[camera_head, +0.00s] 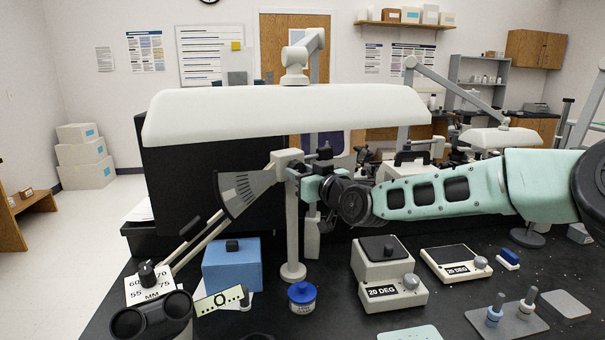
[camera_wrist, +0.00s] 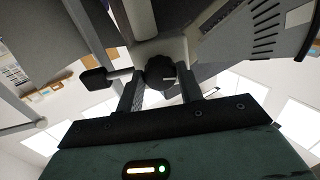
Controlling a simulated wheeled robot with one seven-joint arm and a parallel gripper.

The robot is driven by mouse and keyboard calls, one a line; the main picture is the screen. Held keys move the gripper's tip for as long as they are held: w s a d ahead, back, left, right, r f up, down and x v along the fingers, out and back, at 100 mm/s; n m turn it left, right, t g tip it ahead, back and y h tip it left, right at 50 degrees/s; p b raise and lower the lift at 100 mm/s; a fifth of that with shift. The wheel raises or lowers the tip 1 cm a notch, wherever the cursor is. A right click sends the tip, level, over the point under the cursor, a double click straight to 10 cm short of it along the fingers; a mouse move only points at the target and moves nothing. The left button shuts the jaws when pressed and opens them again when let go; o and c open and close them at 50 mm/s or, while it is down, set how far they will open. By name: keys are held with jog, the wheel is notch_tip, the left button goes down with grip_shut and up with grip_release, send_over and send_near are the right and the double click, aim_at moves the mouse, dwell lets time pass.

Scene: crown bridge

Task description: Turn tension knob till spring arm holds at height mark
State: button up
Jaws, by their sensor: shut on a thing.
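The black tension knob (camera_wrist: 160,70) sits at the post's top joint, between my fingers in the wrist view. My gripper (camera_wrist: 162,86) is shut on it; in the head view the gripper (camera_head: 318,180) reaches the joint from the right and partly hides it. The spring arm (camera_head: 197,240), a pair of pale bars, slopes down to the lower left from the joint. A grey fan-shaped scale plate (camera_head: 246,190) with dark marks stands beside the joint. I cannot tell which line is the height mark.
A long white lamp hood (camera_head: 285,112) hangs above the joint. A blue box (camera_head: 231,268), a blue-lidded jar (camera_head: 302,298) and a "20 DEG" block (camera_head: 390,272) stand on the black bench. Dark binocular eyepieces (camera_head: 152,316) are at the front left.

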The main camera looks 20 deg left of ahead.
jog(key=m+b, duration=0.5)
jog(key=shift+b, duration=0.4)
jog(key=o, duration=1)
jog(key=shift+s+d, duration=0.1)
jog(key=b+v, duration=0.2)
jog(key=v, duration=1.5)
jog(key=shift+d+b, duration=0.1)
jog(key=shift+b, duration=0.25)
